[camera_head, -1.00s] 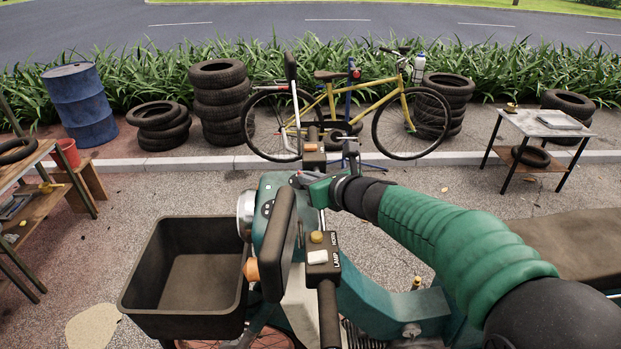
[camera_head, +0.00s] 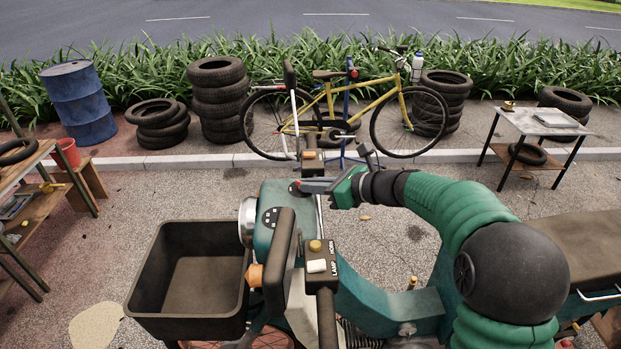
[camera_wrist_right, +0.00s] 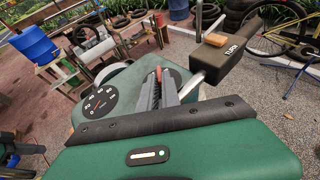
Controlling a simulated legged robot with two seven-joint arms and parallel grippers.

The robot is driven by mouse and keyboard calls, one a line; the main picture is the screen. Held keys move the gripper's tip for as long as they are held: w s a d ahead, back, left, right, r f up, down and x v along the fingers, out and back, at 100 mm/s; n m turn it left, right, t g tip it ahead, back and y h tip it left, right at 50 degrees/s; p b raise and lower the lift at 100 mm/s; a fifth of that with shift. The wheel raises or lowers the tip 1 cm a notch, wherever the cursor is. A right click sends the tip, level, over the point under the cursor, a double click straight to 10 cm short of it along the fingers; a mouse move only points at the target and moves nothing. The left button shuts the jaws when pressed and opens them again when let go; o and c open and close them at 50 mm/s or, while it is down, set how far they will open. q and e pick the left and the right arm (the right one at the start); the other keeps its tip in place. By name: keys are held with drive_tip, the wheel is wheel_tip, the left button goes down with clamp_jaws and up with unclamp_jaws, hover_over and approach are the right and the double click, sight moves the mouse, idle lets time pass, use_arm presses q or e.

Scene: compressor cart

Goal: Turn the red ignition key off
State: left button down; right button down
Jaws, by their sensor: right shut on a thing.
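The teal cart console (camera_head: 270,215) stands in the middle of the head view, behind the handlebar. My right gripper (camera_head: 302,187) reaches in from the right, with its fingers pointing left over the console top. In the right wrist view its fingers (camera_wrist_right: 158,88) are closed together on the red ignition key (camera_wrist_right: 159,71), of which only a small red part shows at the tips. The key's slot and its exact angle are hidden by the fingers. A round dial (camera_wrist_right: 99,102) is on the console beside the fingers. My left gripper is not in view.
A handlebar switch box (camera_head: 322,262) and a dark mirror (camera_head: 280,262) stand in front of the console. Another switch box (camera_wrist_right: 236,62) is close to the fingers in the wrist view. An open dark bin (camera_head: 185,318) is at the left. A yellow bicycle (camera_head: 345,95) stands behind.

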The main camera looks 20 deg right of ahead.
drive_tip(key=n+g+y+p, duration=0.1)
drive_tip(key=n+p, duration=0.1)
drive_tip(key=p, duration=0.1)
drive_tip(key=w+d+n+g+y+p, duration=0.1)
drive_tip(key=n+g+y+p, duration=0.1)
drive_tip(key=r+n+g+y+p, duration=0.1)
drive_tip(key=g+p, duration=0.1)
drive_tip(key=p, duration=0.1)
drive_tip(key=shift+w+d+n+p, duration=0.15)
drive_tip(key=shift+w+n+p, duration=0.15)
drive_tip(key=shift+n, duration=0.1)
drive_tip(key=shift+w+f+n+g+y+p, duration=0.15)
drive_tip(key=shift+n+g+y+p, duration=0.35)
drive_tip(key=shift+n+g+p, duration=0.55)
drive_tip(key=c, duration=1.6)
unclamp_jaws()
drive_tip(key=shift+o, duration=0.2)
drive_tip(key=shift+d+f, duration=0.15)
